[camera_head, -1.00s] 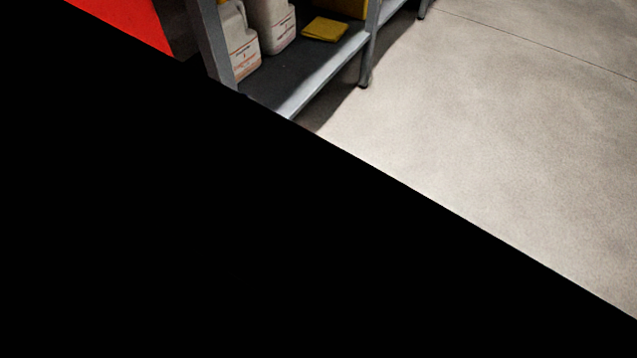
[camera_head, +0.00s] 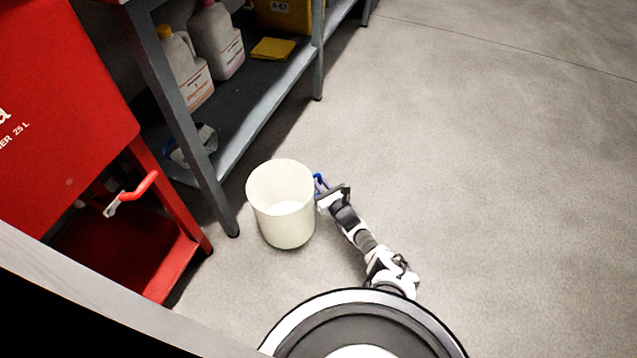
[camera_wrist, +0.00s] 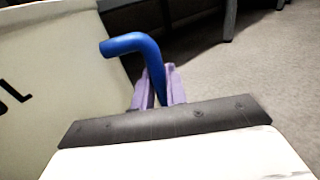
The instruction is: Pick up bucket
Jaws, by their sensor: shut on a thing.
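The bucket (camera_head: 285,225) is cream-white, open at the top and looks empty inside. It is upright in the head view, beside the shelf leg; whether its base touches the floor is hard to tell. Its blue handle (camera_wrist: 135,45) shows in the wrist view, with the bucket's pale wall (camera_wrist: 50,75) and dark lettering at the left. My gripper (camera_head: 320,186) is at the right side of the bucket near the rim. In the wrist view its purple fingers (camera_wrist: 158,88) are shut on the blue handle's lower part.
A red cabinet (camera_head: 60,120) with a red lever (camera_head: 140,190) stands at the left. A grey metal shelf (camera_head: 245,120) holds jugs (camera_head: 218,45), a yellow cloth (camera_head: 273,49) and a yellow bin (camera_head: 290,15). The concrete floor (camera_head: 480,180) to the right is clear.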

